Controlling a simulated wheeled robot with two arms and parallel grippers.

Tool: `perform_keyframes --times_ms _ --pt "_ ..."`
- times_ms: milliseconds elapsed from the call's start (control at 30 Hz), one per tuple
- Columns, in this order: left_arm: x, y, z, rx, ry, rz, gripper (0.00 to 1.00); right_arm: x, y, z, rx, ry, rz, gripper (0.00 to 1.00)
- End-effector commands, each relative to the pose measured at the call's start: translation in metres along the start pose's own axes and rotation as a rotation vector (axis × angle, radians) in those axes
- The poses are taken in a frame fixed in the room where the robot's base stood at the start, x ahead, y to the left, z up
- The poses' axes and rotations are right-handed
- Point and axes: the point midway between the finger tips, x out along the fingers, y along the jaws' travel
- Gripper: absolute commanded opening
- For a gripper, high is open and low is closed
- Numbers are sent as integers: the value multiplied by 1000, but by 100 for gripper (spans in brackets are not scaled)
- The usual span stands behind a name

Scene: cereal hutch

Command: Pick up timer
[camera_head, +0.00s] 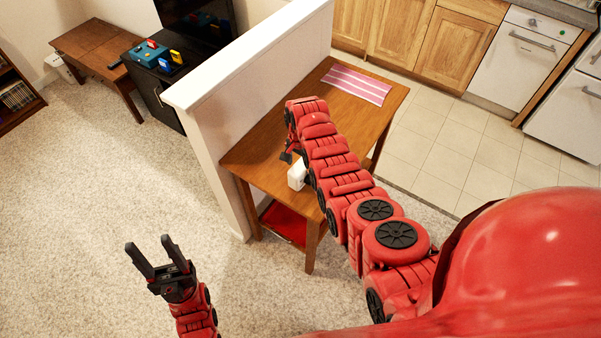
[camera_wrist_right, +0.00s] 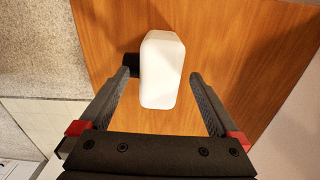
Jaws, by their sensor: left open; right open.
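The timer (camera_head: 297,175) looks like a small white rounded box on the wooden table, near its front edge. In the right wrist view the white timer (camera_wrist_right: 162,70) lies between the two fingers, with gaps on both sides. A small black part shows at its left side. My right gripper (camera_wrist_right: 166,85) is open around or just above the timer; the exact height cannot be told. In the head view my right gripper (camera_head: 289,157) is partly hidden by its own arm. My left gripper (camera_head: 151,250) is open and empty above the carpet.
The wooden table (camera_head: 248,157) stands against a white half wall (camera_head: 215,130). A pink striped mat (camera_head: 357,83) lies at its far end. A red surface (camera_head: 285,222) shows beneath the table. The carpet at left is clear.

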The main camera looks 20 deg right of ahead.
Motion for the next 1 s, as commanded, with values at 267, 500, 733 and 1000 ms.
perform_keyframes --times_ms 267,500,733,1000 --pt "-1 0 0 0 0 0 55 1 0 0 0 0 0 98" --pt "-5 0 1 0 0 0 55 4 0 0 0 0 0 98" --pt "-4 0 1 0 0 0 55 3 0 0 0 0 0 62" --pt "-4 0 1 0 0 0 55 3 0 0 0 0 0 13"
